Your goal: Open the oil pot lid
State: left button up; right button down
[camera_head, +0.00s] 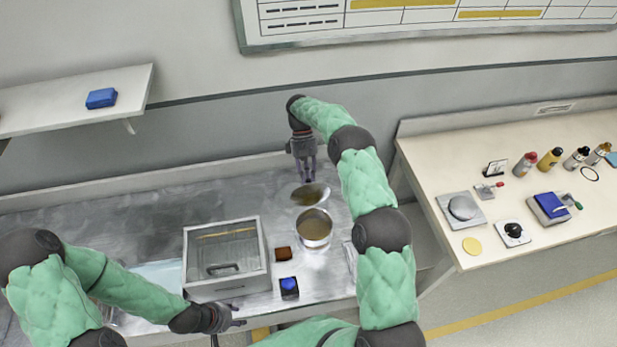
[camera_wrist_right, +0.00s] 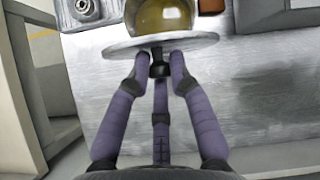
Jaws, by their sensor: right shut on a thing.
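The oil pot (camera_head: 328,240) is a round metal pot on the steel counter, uncovered, with brownish-yellow oil inside. It also shows at the top of the right wrist view (camera_wrist_right: 160,18). Its lid (camera_head: 311,196) is a round disc held tilted behind the pot, off the opening; in the wrist view the lid (camera_wrist_right: 125,46) appears nearly edge-on. My right gripper (camera_head: 308,180) has its purple fingers (camera_wrist_right: 157,70) closed around the lid's dark knob (camera_wrist_right: 160,68). My left gripper (camera_head: 236,317) is low in front of the glass-lidded box, with its finger gap unclear.
A metal box with a glass top (camera_head: 227,257) stands left of the pot. A side table (camera_head: 440,165) with bottles and small items is at right. The counter's left rear is clear.

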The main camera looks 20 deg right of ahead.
jog(key=shift+s+f, duration=0.35)
jog(key=shift+f, duration=0.45)
jog(key=c, duration=1.1)
grip_release()
jog(key=shift+w+d+r, duration=0.1)
jog(key=shift+w, duration=0.15)
jog(key=shift+r, duration=0.25)
jog(key=v, duration=0.7)
jog(key=shift+w, duration=0.15)
